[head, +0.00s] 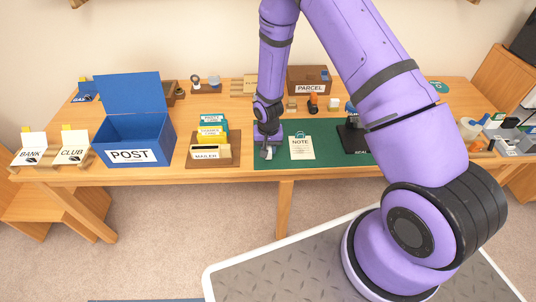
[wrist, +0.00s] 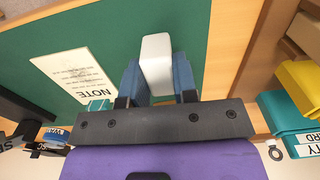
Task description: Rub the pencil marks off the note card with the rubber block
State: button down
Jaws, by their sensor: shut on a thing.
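The note card (head: 302,149) is cream with a "NOTE" heading and lies on the green mat, a teal clip at its top edge. It also shows in the wrist view (wrist: 76,75), with faint grey lines below the heading; I cannot tell which are pencil marks. My gripper (head: 267,151) is shut on the white rubber block (wrist: 156,62), which sticks out between the blue finger pads (wrist: 157,80). The block is over the mat's left part, beside the card and apart from it. I cannot tell whether it touches the mat.
The green mat (head: 335,154) has bare room right of the card, up to a dark stand (head: 353,140). A wooden holder with mailer cards (head: 213,152) stands close left of my gripper. The blue POST box (head: 135,138) is further left. A PARCEL box (head: 308,80) is behind.

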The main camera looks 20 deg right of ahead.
jog(key=shift+r, duration=2.25)
